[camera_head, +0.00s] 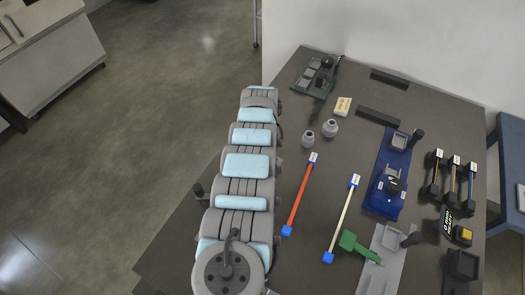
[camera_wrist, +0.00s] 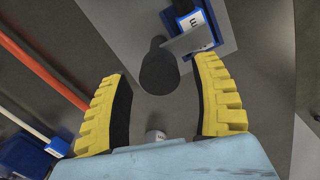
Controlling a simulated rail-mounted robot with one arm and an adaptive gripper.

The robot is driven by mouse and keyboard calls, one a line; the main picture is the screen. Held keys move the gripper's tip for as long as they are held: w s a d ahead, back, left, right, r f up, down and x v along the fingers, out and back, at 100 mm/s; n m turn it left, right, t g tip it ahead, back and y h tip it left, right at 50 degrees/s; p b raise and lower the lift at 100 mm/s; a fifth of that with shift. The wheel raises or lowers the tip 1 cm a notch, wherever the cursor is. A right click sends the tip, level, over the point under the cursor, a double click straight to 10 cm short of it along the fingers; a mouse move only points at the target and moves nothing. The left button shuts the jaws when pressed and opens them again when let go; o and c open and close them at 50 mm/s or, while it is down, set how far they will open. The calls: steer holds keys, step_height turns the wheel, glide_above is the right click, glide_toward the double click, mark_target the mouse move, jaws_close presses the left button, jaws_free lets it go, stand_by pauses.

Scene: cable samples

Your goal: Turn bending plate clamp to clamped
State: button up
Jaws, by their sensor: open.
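In the wrist view my gripper (camera_wrist: 165,95) is open, its two yellow fingers with black pads spread wide. A dark rounded post (camera_wrist: 159,68), which looks like a clamp handle, stands between and ahead of the fingers, with no visible contact. It rises over a grey plate (camera_wrist: 115,25). A thin grey piece (camera_wrist: 187,42) sits beside it, partly over a blue block (camera_wrist: 205,28) with a white label. I cannot tell which fixture the wrist view shows. My gripper is not visible there.
A red cable (camera_head: 299,195) and a white cable (camera_head: 342,217) lie on the dark table (camera_head: 300,258). A blue fixture (camera_head: 386,190), small grey weights (camera_head: 330,127), a dark green fixture (camera_head: 315,77) and several dark holders (camera_head: 434,173) stand around.

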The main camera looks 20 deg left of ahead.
step_height(320, 180, up, 12)
stand_by(1.0)
steer(key=shift+f, duration=0.1)
